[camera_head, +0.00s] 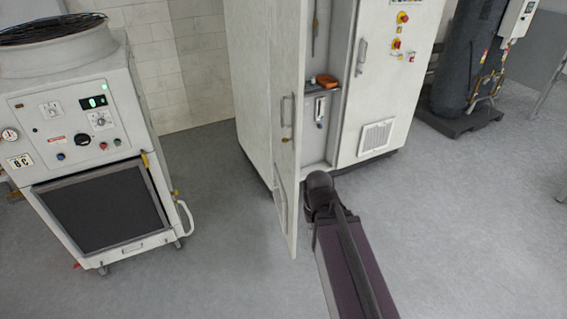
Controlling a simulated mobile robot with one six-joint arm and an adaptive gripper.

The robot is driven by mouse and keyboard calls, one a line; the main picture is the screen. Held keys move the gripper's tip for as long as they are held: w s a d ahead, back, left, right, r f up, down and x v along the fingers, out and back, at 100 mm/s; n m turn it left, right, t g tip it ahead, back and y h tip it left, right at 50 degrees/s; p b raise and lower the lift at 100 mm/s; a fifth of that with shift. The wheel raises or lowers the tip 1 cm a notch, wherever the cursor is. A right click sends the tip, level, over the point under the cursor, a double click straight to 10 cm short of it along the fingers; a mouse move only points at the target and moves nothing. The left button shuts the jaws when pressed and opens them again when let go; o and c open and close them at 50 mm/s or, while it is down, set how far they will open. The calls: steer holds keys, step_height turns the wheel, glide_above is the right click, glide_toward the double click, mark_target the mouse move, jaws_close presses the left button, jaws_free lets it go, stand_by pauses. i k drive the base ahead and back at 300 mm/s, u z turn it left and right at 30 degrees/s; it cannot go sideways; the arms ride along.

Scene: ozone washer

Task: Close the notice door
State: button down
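The tall white cabinet (250,80) stands at the centre back. Its left door (284,160) is swung open toward me, and I take it for the notice door. Its outer face shows a handle (287,112) and a low vent; no notice can be made out on it. Inside the opening are a shelf with an orange-brown object (325,81) and a small white device. My dark arm reaches from the bottom edge to just right of the door's lower part. My gripper's fingers are not visible; whether my arm touches the door cannot be told.
The cabinet's right door (378,125) looks shut. A white machine with a control panel (85,125) stands at the left. A dark tank (468,55) on a black base stands at the back right. Grey floor is clear left of the open door and at the right.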

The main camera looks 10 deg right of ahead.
mark_target(287, 19)
steer(key=z, duration=0.05)
steer(key=i, duration=1)
steer(key=u, duration=0.05)
